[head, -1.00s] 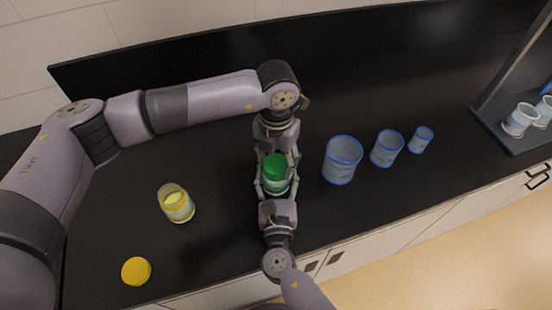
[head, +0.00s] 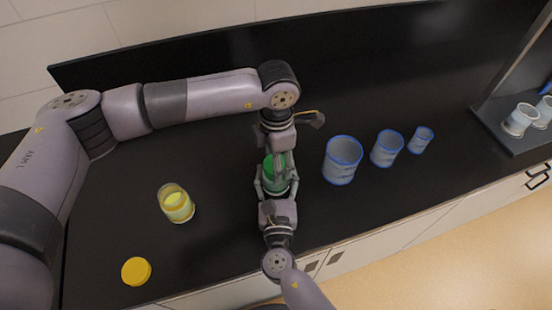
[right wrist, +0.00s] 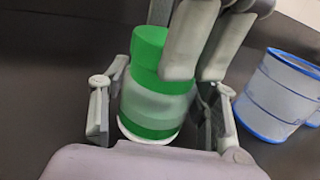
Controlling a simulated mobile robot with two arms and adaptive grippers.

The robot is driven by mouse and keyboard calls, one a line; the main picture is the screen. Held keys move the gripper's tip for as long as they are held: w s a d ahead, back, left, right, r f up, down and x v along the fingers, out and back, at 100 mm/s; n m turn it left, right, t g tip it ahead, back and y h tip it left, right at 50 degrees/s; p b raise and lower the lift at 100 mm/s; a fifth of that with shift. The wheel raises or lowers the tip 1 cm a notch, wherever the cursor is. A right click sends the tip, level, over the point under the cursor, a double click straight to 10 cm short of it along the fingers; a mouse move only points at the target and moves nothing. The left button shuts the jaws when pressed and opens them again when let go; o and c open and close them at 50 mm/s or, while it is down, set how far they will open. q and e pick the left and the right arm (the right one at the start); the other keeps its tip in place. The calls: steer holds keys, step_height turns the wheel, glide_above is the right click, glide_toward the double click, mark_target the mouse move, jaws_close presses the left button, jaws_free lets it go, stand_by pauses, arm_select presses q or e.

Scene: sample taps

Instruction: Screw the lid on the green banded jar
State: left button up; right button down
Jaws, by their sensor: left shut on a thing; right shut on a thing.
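The green banded jar (right wrist: 156,103) stands upright on the black counter; it also shows in the head view (head: 274,186), partly hidden by my grippers. Its green lid (right wrist: 150,46) sits on top of the jar, partly covered by the left fingers. My left gripper (head: 280,162) reaches in from behind and is shut on the lid; its grey fingers also show in the right wrist view (right wrist: 192,50). My right gripper (head: 274,190) comes from the front and is shut around the jar's body. I cannot tell how tightly the lid is seated.
A yellow banded open jar (head: 177,204) stands left of the green jar, with a yellow lid (head: 136,271) lying near the counter's front edge. Three blue-rimmed beakers (head: 342,162) stand close on the right. A dark rack with white cups (head: 520,120) is at far right.

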arm_select(q)
steer(key=o, duration=1.3)
steer(key=shift+c, duration=0.2)
steer(key=shift+r, duration=2.3)
steer(key=shift+c, duration=0.2)
steer(key=shift+r+n, duration=1.7)
steer(key=shift+n, duration=0.1)
